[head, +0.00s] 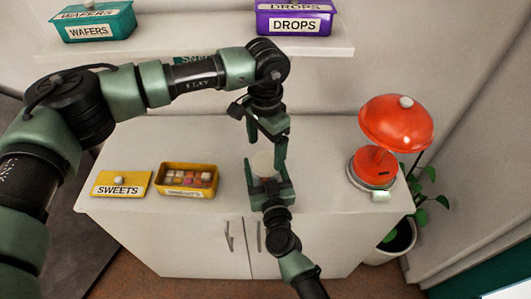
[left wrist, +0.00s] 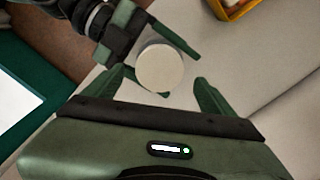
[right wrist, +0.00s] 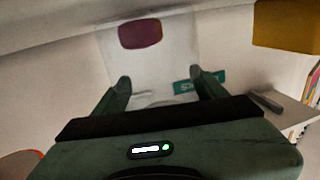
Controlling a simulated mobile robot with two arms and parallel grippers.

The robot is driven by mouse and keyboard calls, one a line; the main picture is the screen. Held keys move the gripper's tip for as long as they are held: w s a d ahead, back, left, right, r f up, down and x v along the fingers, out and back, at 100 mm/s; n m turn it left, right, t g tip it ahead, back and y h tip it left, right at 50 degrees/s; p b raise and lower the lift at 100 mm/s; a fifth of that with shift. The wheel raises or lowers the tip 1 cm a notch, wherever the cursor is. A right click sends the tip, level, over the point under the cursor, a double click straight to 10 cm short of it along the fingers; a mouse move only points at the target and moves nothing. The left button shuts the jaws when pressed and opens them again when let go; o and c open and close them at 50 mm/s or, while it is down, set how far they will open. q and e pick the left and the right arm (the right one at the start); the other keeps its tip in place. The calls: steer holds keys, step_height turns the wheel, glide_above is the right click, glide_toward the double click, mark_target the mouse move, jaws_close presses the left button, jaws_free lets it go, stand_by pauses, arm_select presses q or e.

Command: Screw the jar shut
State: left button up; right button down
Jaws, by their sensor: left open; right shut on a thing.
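A pale round lid (head: 262,161) shows at the top of the jar over the cabinet. My right gripper (head: 267,172) reaches in from below and is shut on the jar, with a finger on each side. The jar's body is mostly hidden in the head view; a clear body with a dark reddish patch (right wrist: 140,33) shows between the fingers in the right wrist view. My left gripper (head: 268,142) points down just above the lid, open and empty. In the left wrist view the lid (left wrist: 160,67) lies slightly beyond its fingertips. I cannot tell how tightly the lid sits.
A yellow sweets tin (head: 186,181) with its lid (head: 121,184) beside it stands on the cabinet to the left. A red lamp (head: 396,124) stands at the right. A shelf (head: 190,47) behind carries a teal wafers tin (head: 92,22) and a purple drops tin (head: 295,18).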

arm_select(q)
steer(key=shift+r, duration=0.55)
arm_select(e)
steer(key=shift+f, duration=0.1)
arm_select(q)
steer(key=shift+c, duration=0.4)
